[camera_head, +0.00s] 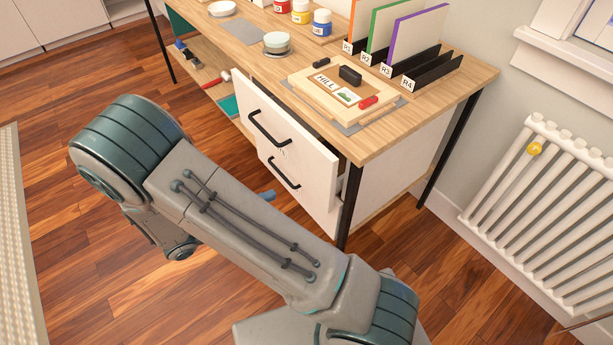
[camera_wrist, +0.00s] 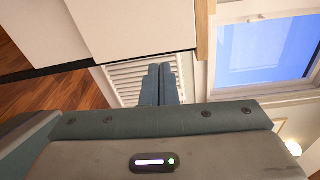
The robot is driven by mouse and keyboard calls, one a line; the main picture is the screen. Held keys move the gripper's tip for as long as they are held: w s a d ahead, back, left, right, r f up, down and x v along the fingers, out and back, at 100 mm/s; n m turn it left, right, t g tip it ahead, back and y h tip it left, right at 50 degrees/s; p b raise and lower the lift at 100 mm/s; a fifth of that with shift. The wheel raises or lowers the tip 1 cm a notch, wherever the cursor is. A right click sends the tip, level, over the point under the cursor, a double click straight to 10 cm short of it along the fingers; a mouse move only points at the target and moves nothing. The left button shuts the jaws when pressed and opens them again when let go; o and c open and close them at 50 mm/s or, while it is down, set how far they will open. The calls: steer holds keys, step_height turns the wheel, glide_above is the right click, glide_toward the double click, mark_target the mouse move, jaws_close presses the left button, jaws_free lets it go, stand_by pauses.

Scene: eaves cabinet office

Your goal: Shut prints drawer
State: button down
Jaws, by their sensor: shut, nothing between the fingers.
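The drawer unit under the desk has white fronts with two black bar handles. The upper drawer front (camera_head: 290,135) stands out from the desk, partly open, with a gap behind its right edge. The lower front (camera_head: 300,195) is partly hidden by my arm. I cannot read which one is the prints drawer. In the wrist view, white fronts (camera_wrist: 125,25) fill the upper left. My gripper (camera_wrist: 160,68) is shut and empty, its blue-grey fingers together near these fronts, apart from them as far as I can tell. A blue tip of it shows beside my arm in the head view.
The wooden desktop (camera_head: 475,75) holds a board, jars and a labelled rack. A black desk leg (camera_head: 349,205) stands by the drawers' right side. A white radiator (camera_head: 545,215) is at the right wall. Wooden floor (camera_head: 60,190) is clear at left.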

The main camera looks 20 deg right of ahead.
steer(key=a+f+n+t, duration=0.1)
steer(key=n, duration=0.1)
steer(key=b, duration=0.2)
glide_toward(317, 167)
steer(key=x, duration=0.7)
steer(key=shift+f, duration=0.15)
steer(key=shift+a, duration=0.1)
